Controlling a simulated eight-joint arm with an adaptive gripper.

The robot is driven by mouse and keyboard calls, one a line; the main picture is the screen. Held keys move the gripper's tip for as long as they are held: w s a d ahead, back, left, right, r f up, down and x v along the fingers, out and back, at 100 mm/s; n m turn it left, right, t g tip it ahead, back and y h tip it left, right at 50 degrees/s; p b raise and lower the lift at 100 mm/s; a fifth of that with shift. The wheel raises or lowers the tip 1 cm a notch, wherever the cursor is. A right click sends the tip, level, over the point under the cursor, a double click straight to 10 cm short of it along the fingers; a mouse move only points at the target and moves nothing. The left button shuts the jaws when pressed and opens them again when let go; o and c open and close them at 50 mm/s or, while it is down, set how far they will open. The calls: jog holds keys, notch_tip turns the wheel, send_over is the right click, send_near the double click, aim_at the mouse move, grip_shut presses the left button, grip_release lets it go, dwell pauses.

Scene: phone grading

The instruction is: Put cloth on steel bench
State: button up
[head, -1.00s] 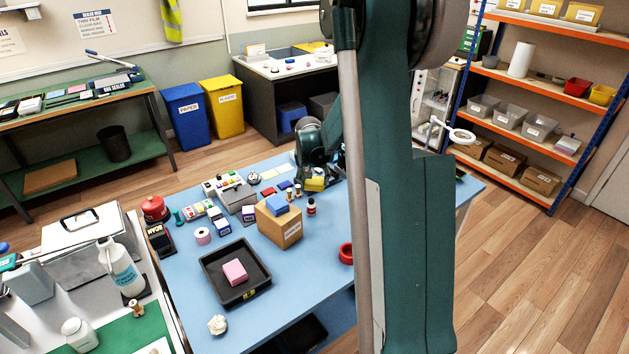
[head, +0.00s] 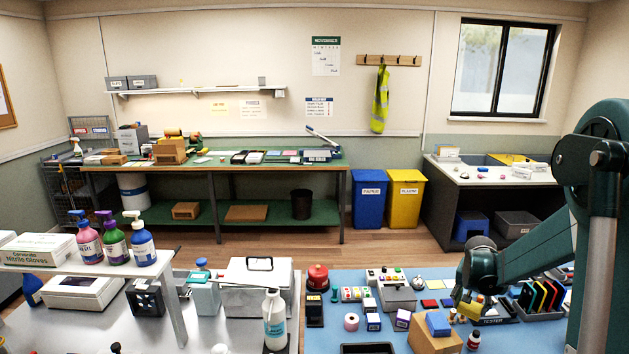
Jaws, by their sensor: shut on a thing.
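My gripper (head: 466,297) is over the blue-topped table at the right. It is shut on a small yellow item (head: 472,309), seemingly the cloth, though it is small and partly hidden by the fingers. The steel bench seems to be the pale grey bench (head: 230,335) at the lower left, to the left of the blue table. My gripper is well to the right of it.

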jog(key=w+a+r+n+p, duration=0.1)
jog(key=w+a+r+p, duration=0.15)
jog(key=a, duration=0.55)
jog(key=w+a+r+n+p, duration=0.1)
jog(key=w+a+p, duration=0.15)
jog(key=a, duration=0.45)
jog(key=s+a+f+n+y, duration=0.1)
jog(key=s+a+n, duration=0.1)
jog(key=a, duration=0.6)
jog(key=s+a+f+n+t+y, duration=0.1)
jog(key=s+a+n, duration=0.2)
jog(key=a, duration=0.5)
jog(key=shift+a+n+y, duration=0.35)
jog(key=shift+n+y, duration=0.05)
jog(key=shift+n, duration=0.1)
jog(key=shift+s+a+f, duration=0.15)
jog(key=shift+s+a, duration=0.15)
jog(key=shift+a, duration=0.15)
notch_tip(320, 180, down, 5)
jog(key=b, duration=0.4)
jog(key=shift+b, duration=0.35)
